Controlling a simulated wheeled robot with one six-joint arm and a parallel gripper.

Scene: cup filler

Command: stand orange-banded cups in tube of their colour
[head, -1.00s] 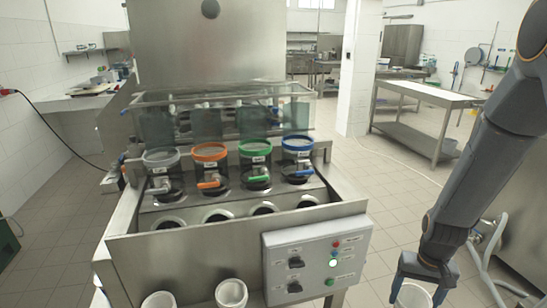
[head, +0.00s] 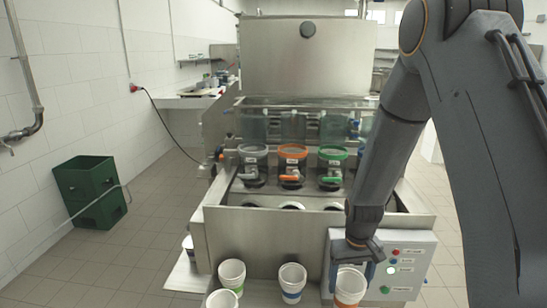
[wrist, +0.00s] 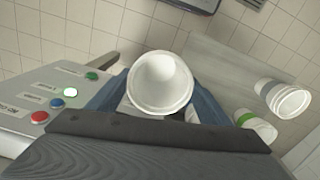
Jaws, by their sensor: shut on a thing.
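My gripper (head: 362,262) is shut on a white cup with an orange band (head: 350,288), held upright in front of the machine beside the control box. In the wrist view the cup (wrist: 160,82) sits between the fingers, and its band is hidden. The tube with the orange ring (head: 293,152) stands in the machine's row, between a grey-blue-ringed tube (head: 252,152) and a green-ringed tube (head: 332,154). Round openings (head: 291,206) lie in the bay in front of the tubes. My arm hides the right end of the row.
A green-banded cup (head: 232,273) and a blue-banded cup (head: 292,279) stand at the machine's front, with another white cup (head: 222,299) at the lower edge. The control box (head: 400,265) is just right of my gripper. Green crates (head: 88,190) stand at left.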

